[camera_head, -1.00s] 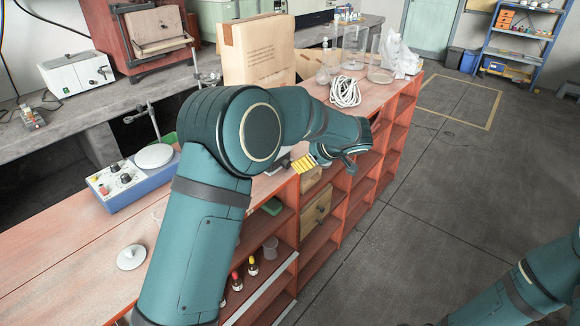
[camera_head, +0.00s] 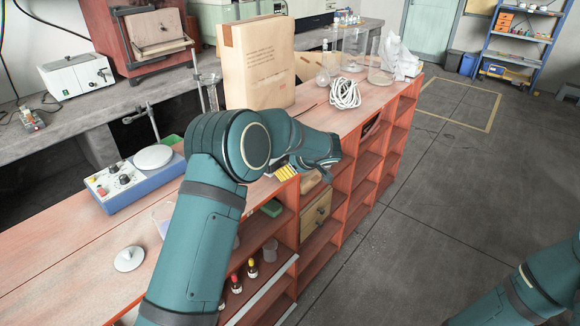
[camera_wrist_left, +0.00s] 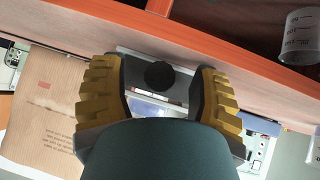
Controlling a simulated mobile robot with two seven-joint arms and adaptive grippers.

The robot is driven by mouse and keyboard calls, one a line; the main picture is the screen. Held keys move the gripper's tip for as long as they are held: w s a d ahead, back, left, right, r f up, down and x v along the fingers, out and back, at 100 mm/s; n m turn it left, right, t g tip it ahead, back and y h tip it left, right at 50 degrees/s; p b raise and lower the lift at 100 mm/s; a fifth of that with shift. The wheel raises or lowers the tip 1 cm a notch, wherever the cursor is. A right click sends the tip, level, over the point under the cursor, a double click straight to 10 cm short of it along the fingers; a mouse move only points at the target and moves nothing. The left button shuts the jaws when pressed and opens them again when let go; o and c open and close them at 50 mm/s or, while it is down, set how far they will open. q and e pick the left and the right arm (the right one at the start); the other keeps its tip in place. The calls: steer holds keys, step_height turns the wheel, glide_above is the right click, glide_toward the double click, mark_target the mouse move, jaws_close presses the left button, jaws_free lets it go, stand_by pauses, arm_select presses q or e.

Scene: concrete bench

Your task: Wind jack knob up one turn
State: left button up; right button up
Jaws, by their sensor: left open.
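The jack knob (camera_wrist_left: 159,75) is a round black disc in the left wrist view, on the pale metal jack (camera_wrist_left: 143,102) standing on the reddish bench. My left gripper (camera_wrist_left: 158,80) is open, with its yellow padded fingers on either side of the knob. Gaps show between the knob and both fingers, so it is not gripped. In the head view the yellow fingers of the left gripper (camera_head: 287,172) show at the bench's front edge, under my wrist. My arm hides the jack and knob there. My right arm enters at the lower right; its gripper is out of frame.
A cardboard-coloured package (camera_head: 262,65) stands behind my left arm on the bench (camera_head: 60,270). A coiled white cable (camera_head: 345,92) and glassware lie further along. A blue stirrer (camera_head: 135,182) stands to the left. Shelves below hold bottles and a wooden drawer box (camera_head: 316,213).

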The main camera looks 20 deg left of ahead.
arm_select(q)
jaws_close()
steer(key=shift+m+g+y+p, duration=0.45)
steer(key=shift+m+g, duration=0.15)
steer(key=shift+g, duration=0.6)
steer(key=shift+f, duration=0.1)
jaws_free()
steer(key=v, duration=1.2)
